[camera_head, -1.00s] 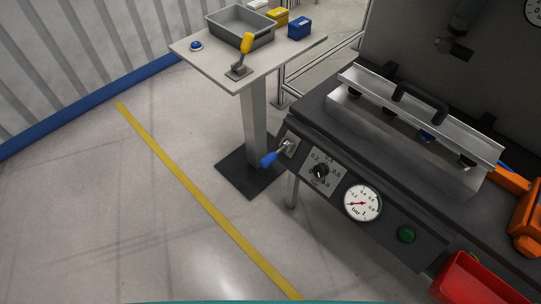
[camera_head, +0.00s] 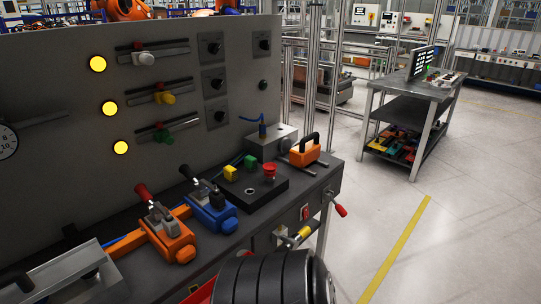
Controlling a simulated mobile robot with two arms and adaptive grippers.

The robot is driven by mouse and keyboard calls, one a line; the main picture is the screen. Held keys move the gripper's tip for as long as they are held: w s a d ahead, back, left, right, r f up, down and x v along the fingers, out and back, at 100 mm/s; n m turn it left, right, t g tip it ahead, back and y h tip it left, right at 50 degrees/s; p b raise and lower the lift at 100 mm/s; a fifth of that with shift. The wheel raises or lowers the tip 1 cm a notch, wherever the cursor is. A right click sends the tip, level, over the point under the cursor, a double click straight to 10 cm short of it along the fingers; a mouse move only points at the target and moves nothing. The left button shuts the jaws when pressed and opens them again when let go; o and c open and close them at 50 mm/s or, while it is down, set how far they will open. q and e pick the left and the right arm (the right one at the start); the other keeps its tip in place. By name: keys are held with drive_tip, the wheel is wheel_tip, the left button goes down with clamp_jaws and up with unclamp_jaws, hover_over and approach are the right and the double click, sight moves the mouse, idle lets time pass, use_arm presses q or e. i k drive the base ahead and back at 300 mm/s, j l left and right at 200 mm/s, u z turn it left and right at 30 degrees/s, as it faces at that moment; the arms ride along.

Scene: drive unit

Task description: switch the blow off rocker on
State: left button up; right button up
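A small red rocker switch (camera_head: 305,212) sits on a pale plate on the front face of the dark bench, right of centre in the head view. It is small here; I cannot read a label or tell which way it is tipped. A yellow-handled lever (camera_head: 301,235) is just below it, and a red-handled lever (camera_head: 340,210) sticks out to its right. Neither of my grippers is in view.
A grey panel (camera_head: 60,90) stands behind. Floor to the right is open, with a trolley (camera_head: 414,95) farther back.

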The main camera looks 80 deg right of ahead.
sight(305, 214)
drive_tip(key=z, duration=2.95)
